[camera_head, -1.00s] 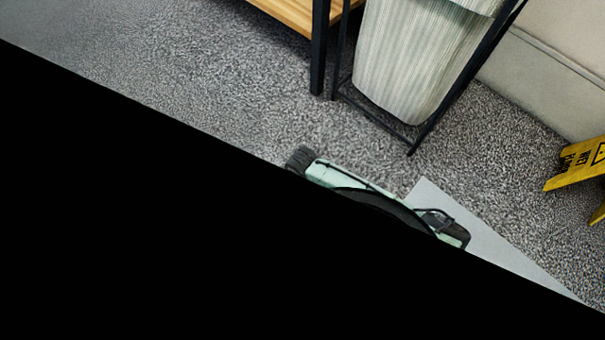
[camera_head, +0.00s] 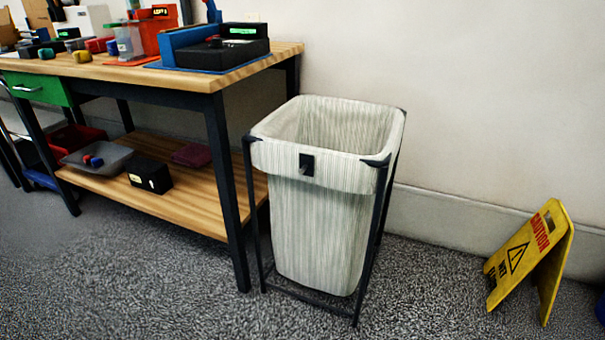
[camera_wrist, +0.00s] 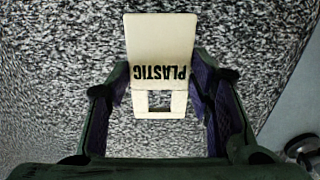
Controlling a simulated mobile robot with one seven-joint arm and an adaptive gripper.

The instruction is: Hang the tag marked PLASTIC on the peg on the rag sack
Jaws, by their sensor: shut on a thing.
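The cream tag marked PLASTIC (camera_wrist: 160,45) shows in the wrist view, its lettering upside down, with a square opening at its lower end. My gripper (camera_wrist: 160,85) is shut on the tag, with a finger on either side of it. Behind the tag is only carpet. In the head view the striped rag sack (camera_head: 322,235) hangs open in a black metal frame. A small black plate with the peg (camera_head: 306,166) is on the front of its folded rim, and the peg looks bare. My gripper is not in the head view.
A wooden workbench (camera_head: 215,80) with boxes and devices stands left of the sack, its lower shelf holding a grey tray (camera_head: 98,160) and a black box (camera_head: 150,177). A yellow caution sign (camera_head: 530,262) stands at the right. Carpet in front of the sack is clear.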

